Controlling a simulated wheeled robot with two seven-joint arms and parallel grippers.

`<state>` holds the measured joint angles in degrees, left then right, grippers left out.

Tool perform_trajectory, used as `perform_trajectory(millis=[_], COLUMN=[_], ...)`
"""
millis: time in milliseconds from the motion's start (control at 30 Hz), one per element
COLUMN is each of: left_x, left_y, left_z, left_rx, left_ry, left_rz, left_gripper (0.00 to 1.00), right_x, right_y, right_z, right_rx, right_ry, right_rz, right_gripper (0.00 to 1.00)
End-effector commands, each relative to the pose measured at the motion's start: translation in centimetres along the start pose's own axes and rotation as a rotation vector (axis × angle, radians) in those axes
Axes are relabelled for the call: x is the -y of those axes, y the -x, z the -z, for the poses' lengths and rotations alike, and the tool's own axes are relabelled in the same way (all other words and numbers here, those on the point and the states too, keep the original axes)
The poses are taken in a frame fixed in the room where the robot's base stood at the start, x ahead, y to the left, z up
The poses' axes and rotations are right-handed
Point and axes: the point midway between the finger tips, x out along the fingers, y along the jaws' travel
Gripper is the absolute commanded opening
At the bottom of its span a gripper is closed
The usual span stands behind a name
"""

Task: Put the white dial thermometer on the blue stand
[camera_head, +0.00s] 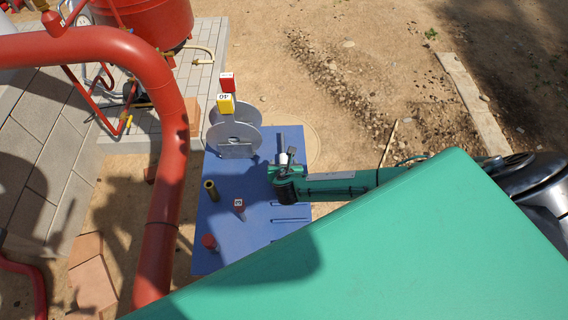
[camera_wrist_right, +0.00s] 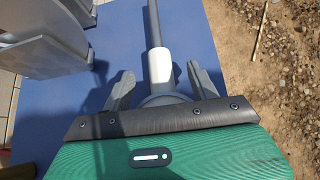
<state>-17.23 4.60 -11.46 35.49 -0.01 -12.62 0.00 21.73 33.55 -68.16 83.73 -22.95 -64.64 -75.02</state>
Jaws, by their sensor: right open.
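The blue stand (camera_head: 222,225) is a flat blue board at centre; it also fills much of the right wrist view (camera_wrist_right: 125,25). My right gripper (camera_head: 284,165) is over its right part. In the right wrist view the gripper (camera_wrist_right: 162,88) is open, with one finger on each side of a grey stem with a white collar (camera_wrist_right: 160,66). This may be the white dial thermometer; its dial face is not clearly visible. In the head view its pale top (camera_head: 290,153) shows beside the gripper. I cannot tell whether the fingers touch it. My left gripper is not in view.
Two grey discs (camera_head: 236,137) stand at the board's far left, with red (camera_head: 227,80) and yellow (camera_head: 225,104) tags above. A brass tube (camera_head: 211,190), a tagged peg (camera_head: 239,206) and a red knob (camera_head: 209,242) stand nearer. A thick red pipe (camera_head: 168,180) passes left of the board.

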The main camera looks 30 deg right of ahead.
Motion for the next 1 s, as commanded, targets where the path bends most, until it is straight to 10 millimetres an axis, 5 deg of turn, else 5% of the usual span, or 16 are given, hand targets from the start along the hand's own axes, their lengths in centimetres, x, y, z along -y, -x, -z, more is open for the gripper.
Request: perform_trajectory(millis=[433,833,1000], left_x=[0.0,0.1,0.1], left_y=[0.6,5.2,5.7], left_z=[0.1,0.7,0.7], left_rx=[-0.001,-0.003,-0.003], left_ry=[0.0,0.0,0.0], left_rz=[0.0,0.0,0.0], left_gripper=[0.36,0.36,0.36], right_x=[0.0,0.0,0.0], right_y=[0.5,5.2,6.8], right_z=[-0.1,-0.4,-0.1], right_rx=[-0.001,-0.001,-0.001], right_ry=[0.001,0.001,0.0], right_rz=[0.0,0.0,0.0], right_gripper=[0.75,0.75,0.75])
